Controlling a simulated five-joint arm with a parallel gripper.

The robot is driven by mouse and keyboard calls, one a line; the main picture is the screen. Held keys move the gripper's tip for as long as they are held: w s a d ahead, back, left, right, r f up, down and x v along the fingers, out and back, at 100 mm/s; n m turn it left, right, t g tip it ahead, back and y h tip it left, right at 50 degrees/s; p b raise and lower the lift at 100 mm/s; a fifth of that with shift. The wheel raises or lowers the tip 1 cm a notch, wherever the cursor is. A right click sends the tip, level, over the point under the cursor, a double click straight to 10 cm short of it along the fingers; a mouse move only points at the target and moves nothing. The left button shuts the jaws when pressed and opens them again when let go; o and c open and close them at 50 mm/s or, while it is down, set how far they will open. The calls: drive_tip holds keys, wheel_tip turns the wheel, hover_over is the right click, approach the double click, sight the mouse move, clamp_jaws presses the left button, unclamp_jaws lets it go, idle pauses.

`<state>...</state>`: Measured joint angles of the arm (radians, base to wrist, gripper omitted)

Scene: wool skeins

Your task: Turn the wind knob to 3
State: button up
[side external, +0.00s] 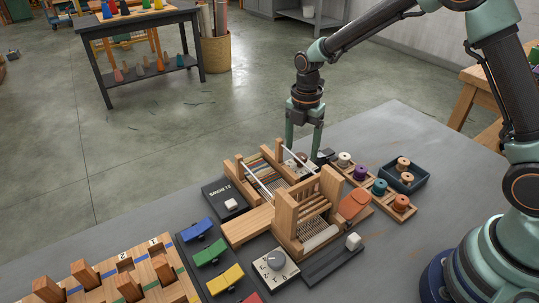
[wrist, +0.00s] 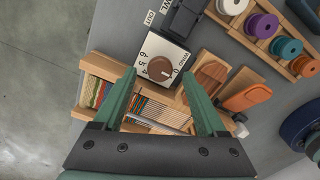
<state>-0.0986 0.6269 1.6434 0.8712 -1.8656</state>
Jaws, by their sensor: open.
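The wind knob (wrist: 159,68) is a round brown dial on a white panel (wrist: 168,48) with printed numbers, seen in the wrist view. The digits 4, 5 and 6 show on its left side; which number the knob points to is too small to tell. In the side external view the wind knob (side external: 301,158) is partly hidden behind my fingers. My gripper (side external: 303,153) points down over the panel at the far end of the loom. Its two fingers are open on either side of the knob in the wrist view; whether they touch it I cannot tell.
A wooden loom (side external: 287,222) stands close in front of my gripper. A second panel with a grey knob (side external: 276,260) is nearer the camera. Spools (side external: 379,187) on wooden racks and a dark tray (side external: 419,184) lie to the right. Coloured levers (side external: 211,252) lie to the left.

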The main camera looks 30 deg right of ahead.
drive_tip(key=shift+f, duration=1.1)
clamp_jaws()
